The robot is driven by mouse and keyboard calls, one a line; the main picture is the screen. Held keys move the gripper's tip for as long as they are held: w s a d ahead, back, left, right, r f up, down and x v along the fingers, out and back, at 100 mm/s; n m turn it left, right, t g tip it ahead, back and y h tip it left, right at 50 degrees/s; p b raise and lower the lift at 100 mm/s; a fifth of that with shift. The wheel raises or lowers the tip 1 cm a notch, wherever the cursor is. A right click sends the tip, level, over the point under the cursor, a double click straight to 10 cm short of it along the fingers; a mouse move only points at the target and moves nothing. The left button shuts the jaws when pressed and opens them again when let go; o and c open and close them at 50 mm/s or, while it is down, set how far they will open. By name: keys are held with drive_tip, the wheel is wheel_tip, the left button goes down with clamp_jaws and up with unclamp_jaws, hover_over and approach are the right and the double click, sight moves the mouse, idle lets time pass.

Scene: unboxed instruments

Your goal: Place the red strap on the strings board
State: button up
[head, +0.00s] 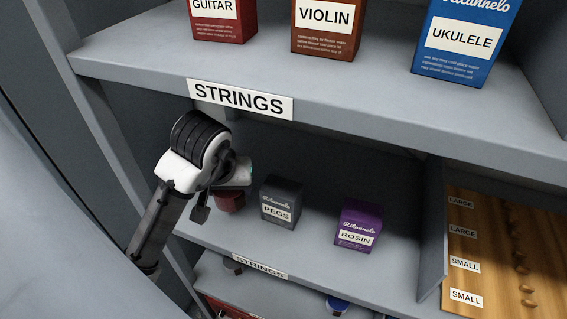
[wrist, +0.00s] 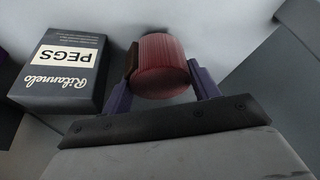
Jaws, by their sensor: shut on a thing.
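My gripper (wrist: 162,70) is shut on the red strap (wrist: 163,62), a dark red ribbed roll held between the two fingers. In the head view my gripper (head: 230,188) reaches in over the middle shelf, at its left part, and the red strap (head: 230,202) shows partly below it. I cannot tell whether the strap touches the shelf. The middle shelf (head: 225,237) has a STRINGS label (head: 260,267) on its front edge. The upper shelf (head: 140,52) also has a STRINGS label (head: 240,99) on its front edge.
A dark PEGS box (head: 282,203) stands just right of my gripper, and a purple ROSIN box (head: 358,226) further right. GUITAR (head: 222,18), VIOLIN (head: 325,25) and UKULELE (head: 463,40) boxes stand on the upper shelf, which overhangs. A wooden panel (head: 500,240) is at right.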

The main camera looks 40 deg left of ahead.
drive_tip(key=w+a, duration=0.1)
drive_tip(key=w, duration=0.4)
drive_tip(key=w+a+p, duration=0.1)
drive_tip(key=w, duration=0.4)
drive_tip(key=w+a, duration=0.1)
drive_tip(key=w, duration=0.4)
drive_tip(key=shift+w+a, duration=0.35)
drive_tip(key=shift+w, duration=0.05)
drive_tip(key=shift+f+p, duration=0.5)
drive_tip(key=shift+f, duration=1.45)
drive_tip(key=o, duration=1)
drive_tip(key=shift+r, duration=0.35)
drive_tip(key=shift+s+d+r, duration=0.1)
drive_tip(key=shift+r, duration=0.15)
drive_tip(key=v, duration=0.6)
drive_tip(key=shift+r, duration=0.3)
drive_tip(key=shift+s, duration=0.1)
